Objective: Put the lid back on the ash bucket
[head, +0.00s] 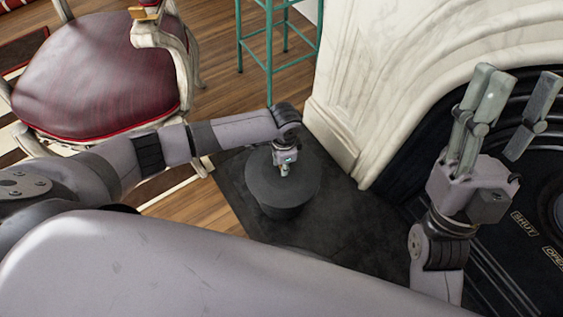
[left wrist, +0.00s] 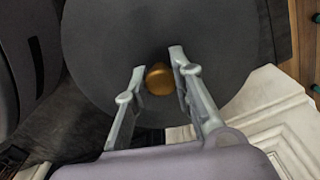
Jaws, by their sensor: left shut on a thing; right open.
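The dark grey round lid (head: 262,183) is at the top of the dark ash bucket (head: 284,211), which stands on the dark hearth slab. I cannot tell whether the lid rests on the rim or hangs just above it. My left gripper (head: 285,170) points down at the lid's middle and is shut on its brass knob (left wrist: 159,80). In the left wrist view the lid (left wrist: 215,35) fills the upper middle, with the knob between the fingers (left wrist: 158,72); it hides the bucket there. My right gripper (head: 512,112) is raised at the right, open and empty.
The white marble fireplace surround (head: 375,85) rises right of the bucket, with the black firebox front (head: 520,225) beyond. A red-seated chair (head: 95,80) stands at the left. A teal stool (head: 269,45) is behind. The slab (head: 350,235) is clear right of the bucket.

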